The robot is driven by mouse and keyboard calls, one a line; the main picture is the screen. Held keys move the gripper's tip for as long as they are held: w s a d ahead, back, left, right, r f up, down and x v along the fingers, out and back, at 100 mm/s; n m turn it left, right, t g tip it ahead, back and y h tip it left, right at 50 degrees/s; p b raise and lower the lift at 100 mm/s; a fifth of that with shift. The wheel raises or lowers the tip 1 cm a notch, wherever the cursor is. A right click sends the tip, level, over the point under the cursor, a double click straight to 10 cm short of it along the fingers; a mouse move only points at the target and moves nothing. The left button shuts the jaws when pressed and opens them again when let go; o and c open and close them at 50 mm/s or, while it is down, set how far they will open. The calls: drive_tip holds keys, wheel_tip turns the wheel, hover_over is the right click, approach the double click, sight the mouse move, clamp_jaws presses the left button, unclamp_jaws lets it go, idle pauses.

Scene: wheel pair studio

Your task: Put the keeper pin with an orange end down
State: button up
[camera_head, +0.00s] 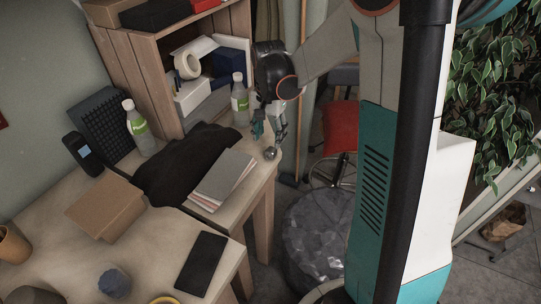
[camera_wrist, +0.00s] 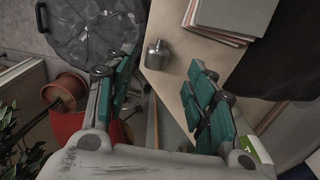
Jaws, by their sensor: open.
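My gripper (camera_head: 269,134) is open at the far right corner of the wooden table (camera_head: 262,180). In the wrist view my gripper (camera_wrist: 160,72) shows its two teal fingers wide apart with nothing held between them. A small grey metal piece with a short neck (camera_wrist: 157,54) stands on the table near the corner, just beyond the fingertips. It also shows in the head view (camera_head: 270,153), just below the fingers. I cannot make out a keeper pin with an orange end in either view.
Stacked papers (camera_head: 223,179) and a black cloth (camera_head: 187,164) lie beside the metal piece. A bottle (camera_head: 240,101) and a wooden crate (camera_head: 133,75) stand behind. A black bin (camera_head: 318,235) and a red stool (camera_head: 340,128) are on the floor past the table edge.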

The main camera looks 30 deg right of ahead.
sight(270, 151)
wheel_tip(270, 151, down, 7)
drive_tip(key=b, duration=0.3)
drive_tip(key=shift+d+f, duration=0.15)
drive_tip(key=shift+f, duration=0.05)
drive_tip(key=shift+s+r, duration=0.1)
drive_tip(key=c, duration=1.1)
